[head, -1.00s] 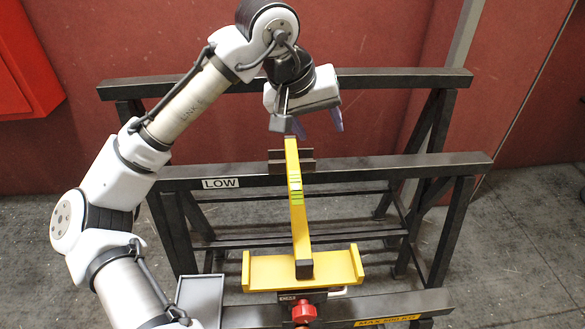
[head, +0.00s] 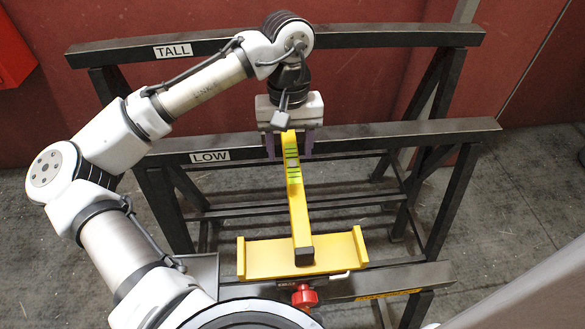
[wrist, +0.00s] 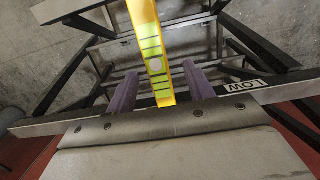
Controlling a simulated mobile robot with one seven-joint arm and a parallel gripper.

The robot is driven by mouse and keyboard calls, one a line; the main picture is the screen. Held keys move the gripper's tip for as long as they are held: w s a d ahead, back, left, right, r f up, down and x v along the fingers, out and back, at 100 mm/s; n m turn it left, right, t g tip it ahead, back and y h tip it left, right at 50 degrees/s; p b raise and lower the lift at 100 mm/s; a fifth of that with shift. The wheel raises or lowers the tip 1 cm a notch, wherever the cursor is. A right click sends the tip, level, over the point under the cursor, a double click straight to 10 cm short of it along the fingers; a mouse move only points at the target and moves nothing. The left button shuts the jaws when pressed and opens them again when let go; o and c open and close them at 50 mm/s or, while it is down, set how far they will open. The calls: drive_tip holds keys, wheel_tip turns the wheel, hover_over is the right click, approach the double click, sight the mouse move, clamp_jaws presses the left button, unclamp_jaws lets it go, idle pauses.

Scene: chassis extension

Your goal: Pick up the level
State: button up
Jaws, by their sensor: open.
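The yellow level (head: 296,190) with green marked vials lies lengthwise, its near end on a yellow tray-like bracket (head: 262,262) and its far end by the black beam marked LOW. My gripper (head: 289,150) is above the level's far end, with its purple fingers apart on either side of it. In the wrist view the level (wrist: 150,42) runs between the two fingers of my gripper (wrist: 158,82), with gaps showing on both sides. The fingers are open and not closed on the level. The level's far end is partly hidden by my gripper in the head view.
The black beam marked LOW (head: 400,136) runs across close to my gripper. A taller beam marked TALL (head: 390,35) stands behind it. A red knob (head: 304,296) sits below the bracket. A grey tray (head: 200,270) is to its left.

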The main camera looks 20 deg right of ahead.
sight(293, 162)
drive_tip(key=shift+s+d+f+p, duration=0.1)
drive_tip(key=shift+s+f+p, duration=0.1)
drive_tip(key=shift+f, duration=1.15)
drive_tip(key=shift+s+f+p, duration=0.15)
drive_tip(key=shift+f, duration=1.2)
clamp_jaws()
